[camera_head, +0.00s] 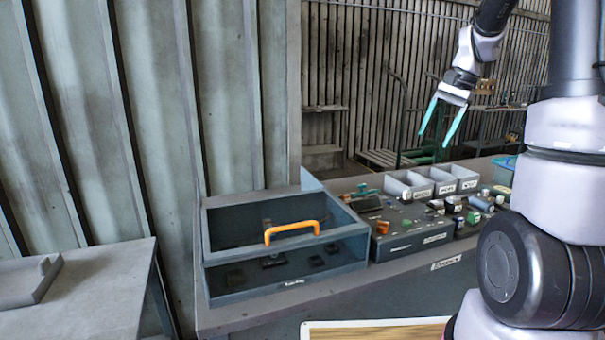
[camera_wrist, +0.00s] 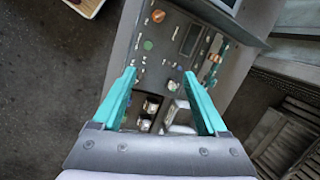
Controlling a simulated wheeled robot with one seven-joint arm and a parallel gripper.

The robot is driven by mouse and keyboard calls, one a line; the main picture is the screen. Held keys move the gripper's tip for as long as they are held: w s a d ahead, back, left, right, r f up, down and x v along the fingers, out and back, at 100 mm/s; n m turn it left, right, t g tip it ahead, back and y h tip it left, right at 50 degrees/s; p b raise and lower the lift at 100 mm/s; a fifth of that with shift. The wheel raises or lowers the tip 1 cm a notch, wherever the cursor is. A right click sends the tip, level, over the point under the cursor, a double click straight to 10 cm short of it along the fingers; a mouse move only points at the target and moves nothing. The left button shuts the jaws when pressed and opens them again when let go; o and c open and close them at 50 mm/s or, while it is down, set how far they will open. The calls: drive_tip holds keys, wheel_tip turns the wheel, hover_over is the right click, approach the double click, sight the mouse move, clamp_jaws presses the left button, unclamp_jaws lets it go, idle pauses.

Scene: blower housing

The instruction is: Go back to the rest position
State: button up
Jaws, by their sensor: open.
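My gripper (camera_head: 443,121) is raised in the air above and behind the workbench, at the upper right of the head view. Its two teal fingers are spread apart with nothing between them. In the wrist view my gripper (camera_wrist: 158,88) looks down over the dark panel (camera_wrist: 172,50) with small parts on it. The fingers appear well above the panel and touch nothing.
On the workbench (camera_head: 225,318) stands a clear-sided box (camera_head: 345,251) with an orange handle (camera_head: 291,231). To its right are the parts panel (camera_head: 399,246) and grey labelled bins (camera_head: 437,181). A side table (camera_head: 95,300) holds a grey tray (camera_head: 28,284). The air around my gripper looks clear.

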drive_tip(key=s+a+r+n+t, duration=0.2)
drive_tip(key=s+a, duration=0.1)
drive_tip(key=s, duration=0.4)
drive_tip(key=s+a+r+n+t, duration=0.2)
drive_tip(key=s+a+r, duration=0.1)
drive_tip(key=s, duration=0.4)
drive_tip(key=s+a+r+n+t+h, duration=0.1)
drive_tip(key=s+a+r+n, duration=0.1)
drive_tip(key=s, duration=0.5)
drive_tip(key=a+r, duration=0.1)
drive_tip(key=a, duration=0.1)
drive_tip(key=shift+s+a+t, duration=0.3)
drive_tip(key=shift+a+t, duration=0.1)
drive_tip(key=shift+w+n, duration=0.15)
drive_tip(key=shift+n, duration=0.15)
drive_tip(key=shift+c, duration=0.4)
